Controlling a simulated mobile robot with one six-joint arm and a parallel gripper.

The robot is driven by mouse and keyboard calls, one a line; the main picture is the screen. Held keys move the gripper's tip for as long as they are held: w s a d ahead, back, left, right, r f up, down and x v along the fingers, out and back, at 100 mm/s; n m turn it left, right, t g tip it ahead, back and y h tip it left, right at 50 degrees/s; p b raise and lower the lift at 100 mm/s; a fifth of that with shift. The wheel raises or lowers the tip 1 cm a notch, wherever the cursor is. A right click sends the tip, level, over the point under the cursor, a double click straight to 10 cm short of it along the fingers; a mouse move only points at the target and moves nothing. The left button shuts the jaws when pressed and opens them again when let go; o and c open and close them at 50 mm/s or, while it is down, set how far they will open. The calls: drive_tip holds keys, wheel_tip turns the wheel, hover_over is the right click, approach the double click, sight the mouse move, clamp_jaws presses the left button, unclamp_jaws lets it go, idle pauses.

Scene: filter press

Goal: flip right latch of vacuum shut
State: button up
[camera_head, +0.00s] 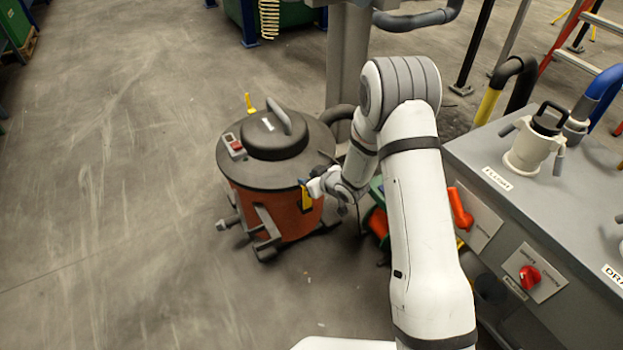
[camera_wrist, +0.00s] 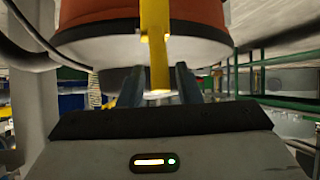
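The vacuum (camera_head: 262,188) stands on the floor with a reddish-orange tub, a dark grey lid and a handle on top. Its right latch (camera_head: 306,198) is a yellow strip lying low along the tub's right side; I cannot tell whether it is fastened. My gripper (camera_head: 304,186) is at this latch and partly covers it. In the wrist view, the yellow latch (camera_wrist: 157,55) runs down between the two dark fingers of my gripper (camera_wrist: 158,75), with a gap showing on each side. Another yellow latch (camera_head: 249,102) sticks up at the lid's far side.
A grey workbench (camera_head: 540,205) with a red knob (camera_head: 530,277), a white fitting (camera_head: 530,148) and hoses stands to the right. A grey post (camera_head: 347,60) rises behind the vacuum. The floor to the left is clear.

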drive_tip(key=shift+o, duration=0.6)
drive_tip(key=shift+d, duration=0.1)
drive_tip(key=p+v, duration=0.1)
drive_tip(key=v, duration=0.6)
drive_tip(key=shift+s+d+r+p, duration=0.2)
drive_tip(key=shift+s+d+p, duration=0.05)
drive_tip(key=shift+p, duration=0.1)
